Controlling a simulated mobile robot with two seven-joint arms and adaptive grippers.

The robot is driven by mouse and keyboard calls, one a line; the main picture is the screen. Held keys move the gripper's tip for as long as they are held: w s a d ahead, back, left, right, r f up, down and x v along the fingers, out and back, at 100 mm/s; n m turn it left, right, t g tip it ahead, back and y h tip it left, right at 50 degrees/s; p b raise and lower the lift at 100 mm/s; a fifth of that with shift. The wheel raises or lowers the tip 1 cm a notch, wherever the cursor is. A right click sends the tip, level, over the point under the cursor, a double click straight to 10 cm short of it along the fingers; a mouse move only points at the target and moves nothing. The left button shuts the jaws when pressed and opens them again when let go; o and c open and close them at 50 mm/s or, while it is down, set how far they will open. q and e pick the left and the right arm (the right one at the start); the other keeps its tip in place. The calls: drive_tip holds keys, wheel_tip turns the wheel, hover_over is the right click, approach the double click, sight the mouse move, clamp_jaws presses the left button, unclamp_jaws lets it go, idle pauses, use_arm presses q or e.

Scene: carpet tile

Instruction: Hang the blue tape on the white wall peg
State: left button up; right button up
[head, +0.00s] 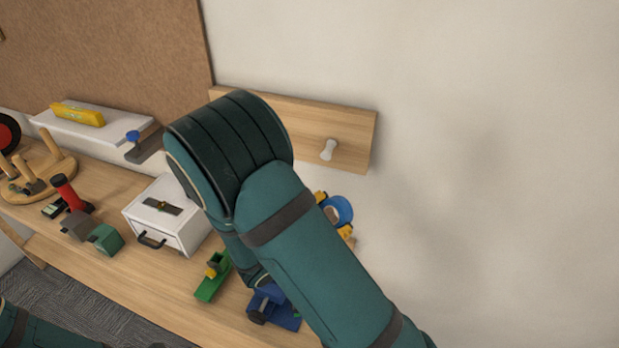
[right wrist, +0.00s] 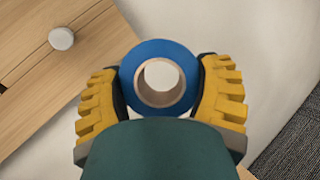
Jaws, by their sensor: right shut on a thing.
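The blue tape (head: 345,208) is a ring with a brown core, just below the wall board in the head view. My right gripper (head: 334,214) is shut on it, and my right arm hides part of both. In the right wrist view, yellow-padded fingers grip the blue tape (right wrist: 133,70) from both sides, its hole facing the camera. The white wall peg (head: 328,149) sticks out of the wooden board, bare and apart from the tape. The peg also shows at the upper left in the right wrist view (right wrist: 61,38). My left gripper is out of view.
The wooden board (head: 355,128) is on the white wall. The bench below holds a white drawer box (head: 180,238), a green item (head: 212,285), a blue tool (head: 282,318) and a red-handled tool (head: 69,193). A shelf (head: 85,128) is at left. The wall at right is clear.

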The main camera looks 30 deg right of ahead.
sight(328, 154)
drive_tip(key=w+a+r+n+t, duration=0.3)
drive_tip(key=a+r+n+t, duration=0.1)
drive_tip(key=r+t, duration=0.4)
drive_tip(key=shift+r+p, duration=0.25)
drive_tip(key=shift+p, duration=0.2)
drive_tip(key=shift+w+d+p, duration=0.5)
drive_tip(key=shift+w+d, duration=1.45)
drive_tip(key=shift+d, duration=0.25)
drive_tip(key=shift+w+d+p, duration=0.45)
drive_tip(key=shift+w+d, duration=1.45)
drive_tip(key=shift+d, duration=0.3)
drive_tip(key=shift+f, duration=0.55)
drive_tip(key=o, duration=1.2)
